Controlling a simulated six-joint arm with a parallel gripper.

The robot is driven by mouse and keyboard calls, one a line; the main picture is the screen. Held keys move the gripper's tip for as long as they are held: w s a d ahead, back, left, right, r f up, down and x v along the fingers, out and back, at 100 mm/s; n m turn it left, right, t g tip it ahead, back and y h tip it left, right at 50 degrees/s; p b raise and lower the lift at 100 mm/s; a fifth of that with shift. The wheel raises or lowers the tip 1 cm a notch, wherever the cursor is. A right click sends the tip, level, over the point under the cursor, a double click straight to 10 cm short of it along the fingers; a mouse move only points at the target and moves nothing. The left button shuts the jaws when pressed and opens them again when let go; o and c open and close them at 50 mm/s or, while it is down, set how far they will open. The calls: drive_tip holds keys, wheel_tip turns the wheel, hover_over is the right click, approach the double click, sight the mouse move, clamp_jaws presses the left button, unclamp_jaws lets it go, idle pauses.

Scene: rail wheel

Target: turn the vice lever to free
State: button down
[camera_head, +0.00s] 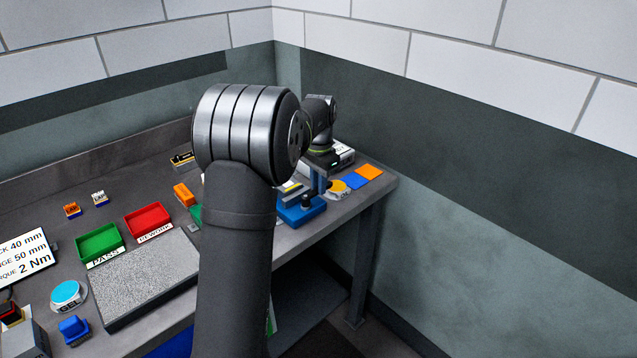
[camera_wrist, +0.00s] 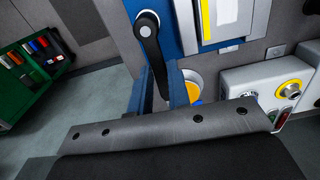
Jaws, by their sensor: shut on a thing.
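The blue vice (camera_head: 301,212) stands near the right end of the bench, partly hidden by my arm. Its black lever (camera_wrist: 152,42) shows in the wrist view, with a round pivot end at the top and the arm running down between my fingers. My gripper (camera_wrist: 160,82) has two blue fingers, one on each side of the lever, and is shut on it. In the head view my gripper (camera_head: 318,183) reaches down at the vice, and the contact with the lever is too small to make out. A yellow-edged pale piece (camera_wrist: 212,18) lies at the vice in the wrist view.
Orange (camera_head: 369,172) and blue (camera_head: 355,181) squares lie near the bench's right end. A grey box with a yellow-ringed knob (camera_wrist: 290,89) is right of my fingers. Green (camera_head: 99,242) and red (camera_head: 148,221) trays and a grey speckled plate (camera_head: 145,277) lie left of my arm.

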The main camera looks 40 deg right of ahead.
drive_tip(key=shift+s+m, duration=0.1)
drive_tip(key=shift+m, duration=0.3)
drive_tip(key=s+m, duration=0.1)
drive_tip(key=m, duration=0.1)
drive_tip(key=s+m, duration=0.1)
drive_tip(key=m, duration=0.1)
drive_tip(key=shift+a, duration=0.2)
drive_tip(key=m, duration=0.2)
drive_tip(key=s+a+m, duration=0.1)
drive_tip(key=m, duration=0.2)
drive_tip(key=shift+s+a+m, duration=0.2)
drive_tip(key=shift+s+m, duration=0.05)
drive_tip(key=shift+m, duration=0.15)
drive_tip(key=m, duration=0.1)
drive_tip(key=a+m, duration=0.1)
drive_tip(key=m, duration=0.1)
drive_tip(key=shift+s+a+m, duration=0.1)
drive_tip(key=shift+s+m, duration=0.2)
drive_tip(key=shift+s, duration=0.05)
drive_tip(key=shift+s+a+m, duration=0.1)
drive_tip(key=shift+a+m, duration=0.3)
drive_tip(key=shift+m, duration=0.55)
drive_tip(key=shift+a+m, duration=0.35)
drive_tip(key=shift+m, duration=0.6)
drive_tip(key=c, duration=1.3)
unclamp_jaws()
drive_tip(key=shift+a, duration=0.1)
drive_tip(key=shift+c, duration=0.2)
drive_tip(key=shift+r, duration=0.1)
